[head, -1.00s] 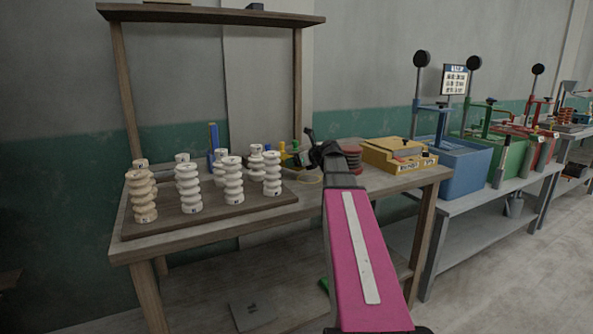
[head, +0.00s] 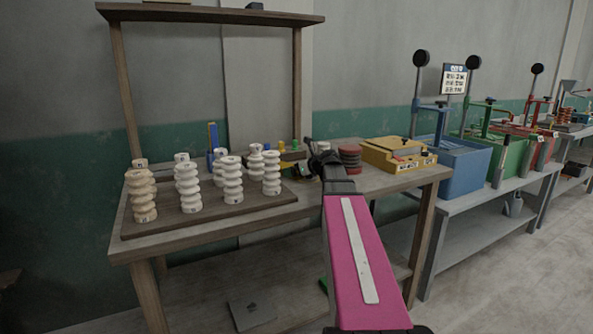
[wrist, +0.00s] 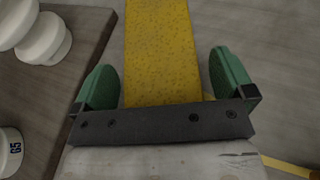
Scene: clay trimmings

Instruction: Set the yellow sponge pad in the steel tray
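The yellow sponge pad (wrist: 162,55) is a long speckled yellow strip in the wrist view, running from the top edge down behind the dark bar of my gripper (wrist: 165,75). The two green fingers stand on either side of it, spread apart, with thin gaps at the pad's sides; firm contact does not show. In the head view my gripper (head: 312,165) is low over the back middle of the wooden table, and its fingers and the pad are mostly hidden. I cannot make out the steel tray in either view.
Several white ribbed insulators (head: 188,188) stand on a dark wooden board (head: 212,209) left of my gripper. Dark red discs (head: 349,158) and a yellow box (head: 398,155) stand to its right. Blue, green and red bins line the bench farther right.

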